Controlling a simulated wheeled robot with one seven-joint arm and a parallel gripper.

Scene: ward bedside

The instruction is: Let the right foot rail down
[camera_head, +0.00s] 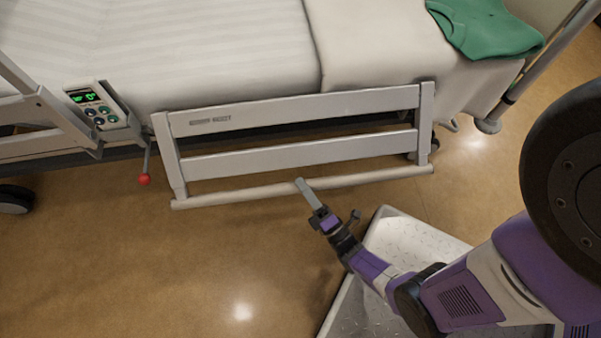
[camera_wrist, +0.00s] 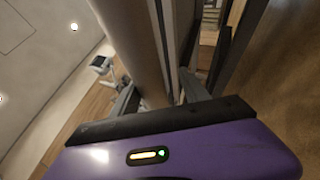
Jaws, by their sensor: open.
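The foot rail (camera_head: 290,108) is a pale grey frame with two flat slats between two posts, along the near side of the bed. A round beige bar (camera_head: 235,192) runs along its bottom. My gripper (camera_head: 303,184) is at the middle of this bar. In the wrist view the open fingers (camera_wrist: 160,95) show on either side of a long pale bar (camera_wrist: 138,40); I cannot tell whether they touch it. A lever with a red knob (camera_head: 144,180) hangs just left of the rail's left post.
A control panel (camera_head: 95,110) with a green display is fixed to another rail (camera_head: 35,140) at the left. A green cloth (camera_head: 485,28) lies on the bed (camera_head: 200,40). A caster (camera_head: 15,198) stands at the left. The floor (camera_head: 180,270) in front is clear.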

